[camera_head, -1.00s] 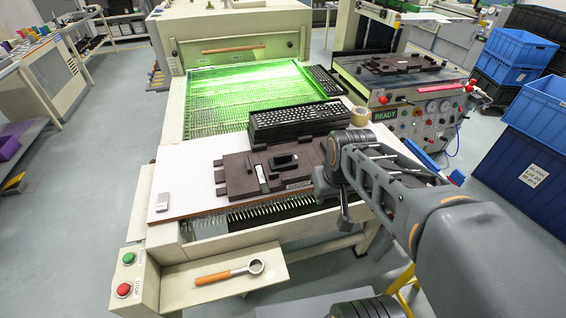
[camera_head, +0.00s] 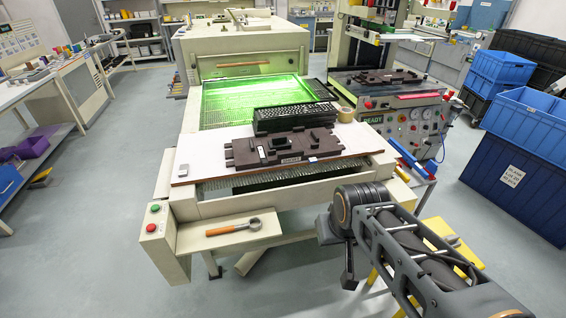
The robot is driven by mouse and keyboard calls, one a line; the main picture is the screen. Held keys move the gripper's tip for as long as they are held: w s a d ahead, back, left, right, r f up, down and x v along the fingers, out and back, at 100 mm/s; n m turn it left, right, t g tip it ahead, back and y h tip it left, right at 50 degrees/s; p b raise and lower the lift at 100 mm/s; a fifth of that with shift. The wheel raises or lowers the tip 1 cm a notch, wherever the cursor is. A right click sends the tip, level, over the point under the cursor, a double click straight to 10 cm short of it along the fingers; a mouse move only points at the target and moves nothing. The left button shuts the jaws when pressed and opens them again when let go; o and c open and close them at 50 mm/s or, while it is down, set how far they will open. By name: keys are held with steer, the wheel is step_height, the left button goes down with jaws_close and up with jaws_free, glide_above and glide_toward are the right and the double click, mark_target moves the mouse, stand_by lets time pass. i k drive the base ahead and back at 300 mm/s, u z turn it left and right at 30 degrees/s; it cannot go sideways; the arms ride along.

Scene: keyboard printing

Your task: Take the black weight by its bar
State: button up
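A dark brown jig (camera_head: 240,155) lies flat on the white board at the front of the machine. A small dark raised piece (camera_head: 299,139) stands on it; it may be the black weight, but its bar is too small to make out. My arm comes in from the bottom right, and its dark end, where my gripper (camera_head: 348,276) seems to be, hangs in front of the machine, right of the front shelf. It is well apart from the jig. I cannot make out the fingers or whether they hold anything.
Black keyboards (camera_head: 295,118) and a tape roll (camera_head: 346,115) lie behind the jig. A small grey block (camera_head: 182,171) sits at the board's left. An orange-handled tool (camera_head: 228,229) lies on the front shelf. Blue crates (camera_head: 520,180) stand at the right. The left floor is clear.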

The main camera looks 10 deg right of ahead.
mark_target(281, 143)
steer(key=u, duration=1.2)
steer(key=i, duration=0.85)
steer(key=z, duration=0.7)
steer(key=i, duration=0.65)
steer(key=z, duration=0.65)
